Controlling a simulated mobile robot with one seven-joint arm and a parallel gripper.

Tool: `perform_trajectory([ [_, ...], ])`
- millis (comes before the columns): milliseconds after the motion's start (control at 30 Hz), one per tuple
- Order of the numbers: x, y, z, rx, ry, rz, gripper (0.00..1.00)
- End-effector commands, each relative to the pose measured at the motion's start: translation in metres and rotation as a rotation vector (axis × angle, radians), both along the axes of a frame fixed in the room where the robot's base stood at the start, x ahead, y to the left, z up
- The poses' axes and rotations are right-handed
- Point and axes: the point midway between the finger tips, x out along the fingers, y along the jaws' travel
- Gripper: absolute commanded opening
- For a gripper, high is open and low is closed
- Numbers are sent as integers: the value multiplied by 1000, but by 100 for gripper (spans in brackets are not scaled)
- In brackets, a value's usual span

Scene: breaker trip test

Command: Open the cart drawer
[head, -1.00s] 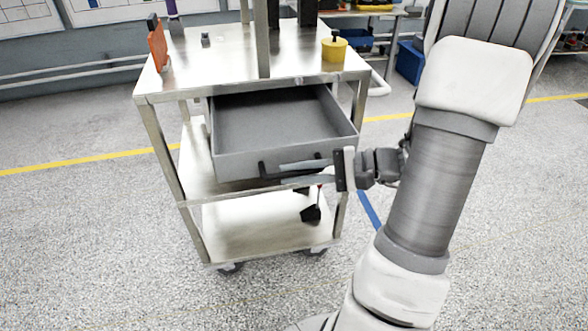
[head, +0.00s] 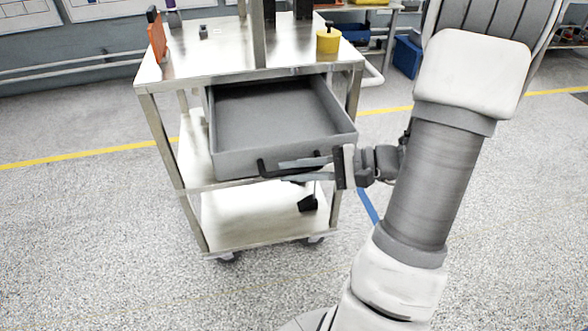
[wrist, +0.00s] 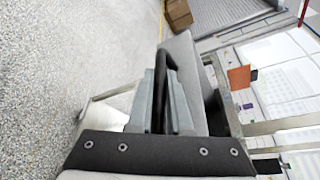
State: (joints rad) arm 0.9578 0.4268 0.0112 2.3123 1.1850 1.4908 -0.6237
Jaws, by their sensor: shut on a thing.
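The grey drawer (head: 275,117) of the metal cart (head: 165,150) stands pulled out toward me, and its inside looks empty. A dark bar handle (head: 262,168) runs along its front. My gripper (head: 285,171) comes in from the right with its fingers along the drawer front, shut on the handle. In the wrist view, the two grey fingers (wrist: 161,105) lie on either side of the dark handle (wrist: 165,65). The drawer front shows behind them. Part of the handle is hidden by the fingers.
On the cart top are an orange object (head: 157,38), a small grey block (head: 203,32) and a yellow container (head: 328,40). A dark object (head: 308,202) is at the lower shelf (head: 265,222). Blue bins (head: 407,57) stand behind. The floor in front is clear.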

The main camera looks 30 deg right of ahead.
Motion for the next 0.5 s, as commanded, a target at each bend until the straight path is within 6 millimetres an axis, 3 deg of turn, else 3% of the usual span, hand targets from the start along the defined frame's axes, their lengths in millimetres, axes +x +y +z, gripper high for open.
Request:
perform_trajectory([
  [33, 0, -1, 0, -1, 0, -2, 0],
  [67, 0, -1, 0, -1, 0, -2, 21],
  [200, 0, -1, 0, -1, 0, -2, 46],
  [500, 0, -1, 0, -1, 0, -1, 47],
])
